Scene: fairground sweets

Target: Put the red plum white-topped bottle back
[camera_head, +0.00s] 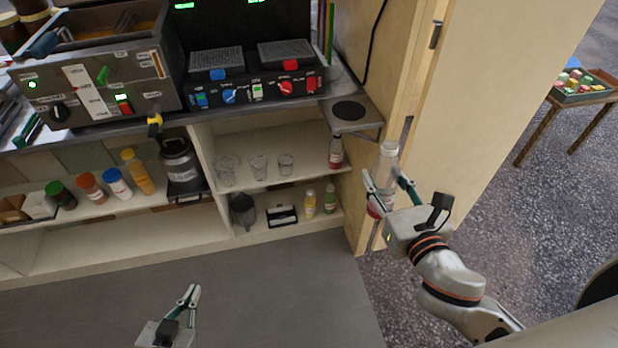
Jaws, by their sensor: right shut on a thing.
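A clear bottle with a white top and a red lower part (387,158) is held upright in my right gripper (390,184), at the right of the shelf unit. The gripper's fingers are closed around its middle, and the gripper partly hides the red part. My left gripper (190,295) is low in the view over the grey surface, apart from everything; its fingertips look close together and I cannot tell whether they are shut. A similar small bottle with a red label (335,150) stands on the upper shelf (305,173), right of several clear glasses.
A small bracket shelf with a dark round disc (348,111) juts out above that small bottle. Yellow (310,203) and green (330,199) bottles stand on the lower shelf. The cream door panel (480,110) is close to my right gripper. The grey surface (270,300) is clear.

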